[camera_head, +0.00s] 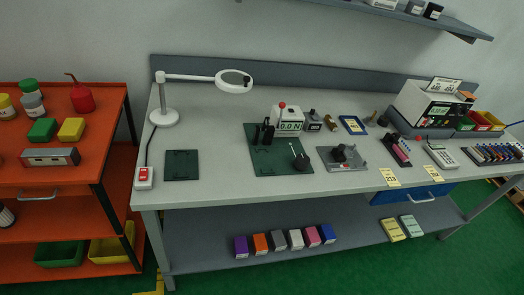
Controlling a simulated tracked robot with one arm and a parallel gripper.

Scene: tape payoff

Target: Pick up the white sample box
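The white sample box (296,240) appears to be the whitish box in a row of small boxes on the lower shelf of the grey workbench. It stands between a dark grey box (278,241) on its left and a pink box (312,237) on its right, with only narrow gaps. My gripper is not in view.
The row also has purple (241,247), orange (260,244) and blue (327,234) boxes. The bench top (225,190) overhangs the shelf (200,259). An orange cart (105,180) stands on the left.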

